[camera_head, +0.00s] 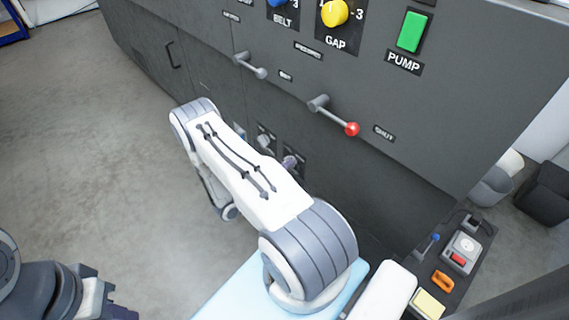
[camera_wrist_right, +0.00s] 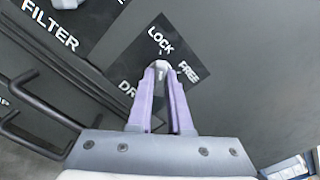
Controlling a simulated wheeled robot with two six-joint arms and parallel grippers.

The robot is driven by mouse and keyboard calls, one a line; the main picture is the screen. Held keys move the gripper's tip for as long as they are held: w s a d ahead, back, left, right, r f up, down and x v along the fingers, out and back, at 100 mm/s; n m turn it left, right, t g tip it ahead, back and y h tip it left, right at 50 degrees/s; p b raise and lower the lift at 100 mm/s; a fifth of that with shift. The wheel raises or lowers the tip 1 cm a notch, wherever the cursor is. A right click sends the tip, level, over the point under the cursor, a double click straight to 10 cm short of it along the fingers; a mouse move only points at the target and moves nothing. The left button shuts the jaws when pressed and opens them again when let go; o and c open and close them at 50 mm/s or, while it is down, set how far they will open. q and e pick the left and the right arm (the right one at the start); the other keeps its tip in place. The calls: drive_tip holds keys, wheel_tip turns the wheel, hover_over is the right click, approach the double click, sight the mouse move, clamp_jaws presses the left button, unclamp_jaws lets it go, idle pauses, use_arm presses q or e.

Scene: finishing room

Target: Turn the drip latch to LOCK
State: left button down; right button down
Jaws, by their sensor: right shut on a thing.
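The drip latch (camera_wrist_right: 161,67) is a small grey piece on a dark plate on the machine front, in the right wrist view. White words LOCK and FREE stand above and to the right of it, and the start of DRIP shows beside the fingers. My right gripper (camera_wrist_right: 161,76) is shut on the latch, its two purple-grey fingers meeting around it. They cover most of the latch, so which word it points at cannot be told. In the head view my right arm reaches to the lower panel. My left gripper (camera_head: 106,303) is at the bottom left, away from the machine.
A FILTER plate (camera_wrist_right: 60,30) and dark bar handles (camera_wrist_right: 30,125) lie left of the latch. Above my arm, a grey lever (camera_head: 250,66) and a red-tipped lever (camera_head: 335,116) stick out of the machine. The floor (camera_head: 90,150) at left is clear.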

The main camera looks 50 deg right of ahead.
drive_tip(key=shift+n, duration=0.4)
drive_tip(key=c, duration=0.8)
unclamp_jaws()
drive_tip(key=shift+c, duration=0.2)
drive_tip(key=w+a+p, duration=0.1)
drive_tip(key=a+p, duration=0.1)
drive_tip(key=a, duration=0.8)
drive_tip(key=shift+a, duration=0.25)
drive_tip(key=shift+w, duration=0.1)
